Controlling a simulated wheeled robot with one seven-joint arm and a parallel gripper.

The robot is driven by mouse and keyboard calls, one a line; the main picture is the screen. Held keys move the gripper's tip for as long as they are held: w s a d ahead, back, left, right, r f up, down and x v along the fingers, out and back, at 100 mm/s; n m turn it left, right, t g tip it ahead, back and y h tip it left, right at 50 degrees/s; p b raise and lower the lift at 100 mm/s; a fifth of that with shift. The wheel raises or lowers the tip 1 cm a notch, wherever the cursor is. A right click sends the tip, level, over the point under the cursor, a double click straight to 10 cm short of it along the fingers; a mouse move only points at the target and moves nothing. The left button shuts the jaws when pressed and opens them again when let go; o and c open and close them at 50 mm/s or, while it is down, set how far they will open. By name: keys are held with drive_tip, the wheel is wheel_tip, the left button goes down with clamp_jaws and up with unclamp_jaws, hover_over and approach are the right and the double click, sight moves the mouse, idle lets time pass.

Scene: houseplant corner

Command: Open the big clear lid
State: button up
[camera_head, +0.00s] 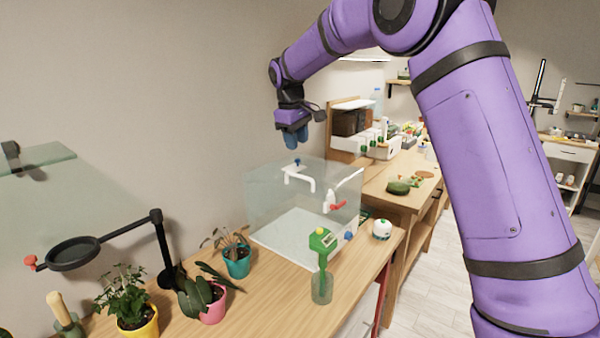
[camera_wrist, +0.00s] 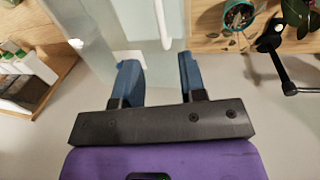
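A big clear box (camera_head: 268,215) stands on the wooden table. Its clear lid (camera_head: 272,172) appears to lie flat on top, with a white bar handle (camera_head: 299,177) on it. The lid also shows in the wrist view (camera_wrist: 130,22), with a white bar (camera_wrist: 162,22) running up from between my fingers. My gripper (camera_head: 294,138) hangs above the back part of the lid, fingers pointing down, apart from it. In the wrist view its two blue fingers (camera_wrist: 159,72) are spread with nothing held between them.
Potted plants (camera_head: 237,258) and a black magnifier stand (camera_head: 163,250) are at left. A wall lies close behind the box.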

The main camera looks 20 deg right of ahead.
sight(301, 176)
drive_tip(key=f, duration=0.3)
drive_tip(key=d+f, duration=0.1)
drive_tip(key=f, duration=0.3)
drive_tip(key=w+f, duration=0.1)
drive_tip(key=f, duration=0.2)
drive_tip(key=shift+w+d+f, duration=0.1)
drive_tip(key=shift+d+f, duration=0.1)
drive_tip(key=shift+d, duration=0.1)
clamp_jaws()
